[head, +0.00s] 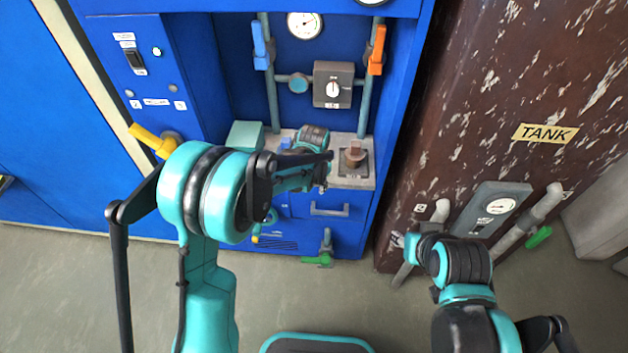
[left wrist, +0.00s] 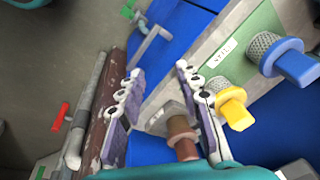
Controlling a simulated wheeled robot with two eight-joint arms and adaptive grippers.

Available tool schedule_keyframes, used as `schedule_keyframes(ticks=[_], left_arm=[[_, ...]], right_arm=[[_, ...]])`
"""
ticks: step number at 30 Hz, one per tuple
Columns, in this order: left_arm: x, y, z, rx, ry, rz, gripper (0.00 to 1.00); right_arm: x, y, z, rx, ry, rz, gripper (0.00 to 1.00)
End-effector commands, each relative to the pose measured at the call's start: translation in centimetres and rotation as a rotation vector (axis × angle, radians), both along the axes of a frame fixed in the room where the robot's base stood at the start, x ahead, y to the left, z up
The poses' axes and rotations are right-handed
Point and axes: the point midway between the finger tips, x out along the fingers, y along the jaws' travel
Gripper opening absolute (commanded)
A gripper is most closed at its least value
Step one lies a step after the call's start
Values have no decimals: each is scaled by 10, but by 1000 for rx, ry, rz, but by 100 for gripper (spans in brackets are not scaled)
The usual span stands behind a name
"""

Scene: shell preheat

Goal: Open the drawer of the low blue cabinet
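The low blue cabinet (head: 300,232) stands under a grey worktop at the back centre. Its drawer front has a grey bar handle (head: 330,210), and the drawer looks shut. In the left wrist view the handle (left wrist: 150,44) lies ahead of the fingers, apart from them. My left gripper (left wrist: 160,70) is open with nothing held. A brown cylinder (left wrist: 182,138) on a grey base shows close to the right-hand finger.
Blue (left wrist: 292,62) and yellow (left wrist: 234,112) valve levers stand on a panel right of my left gripper. A green-handled valve (head: 320,259) sits below the drawer. A rusty tank (head: 460,120) with pipes stands at the right. The floor in front is clear.

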Motion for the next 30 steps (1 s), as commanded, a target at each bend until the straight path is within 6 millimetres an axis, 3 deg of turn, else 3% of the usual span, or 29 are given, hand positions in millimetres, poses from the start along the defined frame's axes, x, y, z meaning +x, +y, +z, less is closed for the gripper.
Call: schedule_keyframes(ticks=[7,24,26,30], left_arm=[[-7,7,15,-33,-33,126,34],[-8,9,17,-37,-36,137,34],[-11,12,24,-39,-41,146,34],[-30,29,57,-61,-71,198,34]], right_arm=[[0,0,1,0,0,0,40],[0,0,1,0,0,0,40],[0,0,1,0,0,0,40],[0,0,1,0,0,0,40]])
